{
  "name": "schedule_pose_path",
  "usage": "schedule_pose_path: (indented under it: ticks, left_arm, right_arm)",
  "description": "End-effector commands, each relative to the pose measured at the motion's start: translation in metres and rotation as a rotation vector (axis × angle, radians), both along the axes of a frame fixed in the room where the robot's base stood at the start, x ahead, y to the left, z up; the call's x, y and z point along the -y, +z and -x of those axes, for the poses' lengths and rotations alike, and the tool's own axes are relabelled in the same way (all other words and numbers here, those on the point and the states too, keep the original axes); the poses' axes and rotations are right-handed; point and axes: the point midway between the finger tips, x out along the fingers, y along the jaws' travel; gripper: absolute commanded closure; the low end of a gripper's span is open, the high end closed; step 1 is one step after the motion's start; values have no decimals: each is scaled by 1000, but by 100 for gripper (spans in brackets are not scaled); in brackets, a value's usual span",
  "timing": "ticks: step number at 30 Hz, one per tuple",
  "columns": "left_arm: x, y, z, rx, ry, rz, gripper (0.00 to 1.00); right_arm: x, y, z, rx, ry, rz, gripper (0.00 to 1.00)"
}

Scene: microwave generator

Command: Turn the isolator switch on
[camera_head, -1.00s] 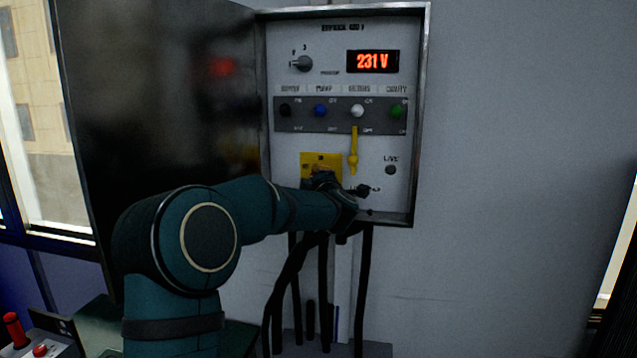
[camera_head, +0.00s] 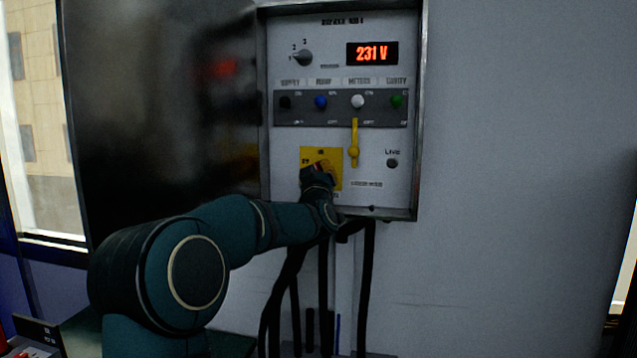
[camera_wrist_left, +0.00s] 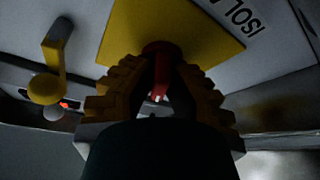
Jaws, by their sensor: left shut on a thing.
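The isolator switch is a red handle (camera_wrist_left: 161,76) on a yellow plate (camera_head: 307,158), low in the open grey cabinet. In the left wrist view the yellow plate (camera_wrist_left: 165,24) fills the top middle, with part of a label beginning "ISOL" beside it. My left gripper (camera_head: 320,172) is at the plate and covers its lower part. In the left wrist view the stepped fingers of my left gripper (camera_wrist_left: 160,85) are on both sides of the red handle and shut on it. The handle's exact angle is hard to read. My right gripper is not in view.
A yellow lever (camera_head: 354,144) hangs just right of the plate. The dark cabinet door (camera_head: 160,110) stands open at left. Black cables (camera_head: 322,290) hang below.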

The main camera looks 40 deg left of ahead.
Motion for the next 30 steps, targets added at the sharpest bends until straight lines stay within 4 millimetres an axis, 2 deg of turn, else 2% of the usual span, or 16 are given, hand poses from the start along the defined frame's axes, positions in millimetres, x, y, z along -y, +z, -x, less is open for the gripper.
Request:
schedule_pose_path:
  ticks: [3,12,21,30]
  left_arm:
    - [-1,-1,1,-44,1,-94,100]
    - [-1,0,1,-147,3,-278,100]
    - [-1,2,1,-198,3,-369,100]
    - [0,3,1,-208,3,-388,100]
  right_arm:
    - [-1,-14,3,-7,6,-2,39]
    - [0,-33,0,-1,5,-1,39]
    - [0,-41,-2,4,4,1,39]
    - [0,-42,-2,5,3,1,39]
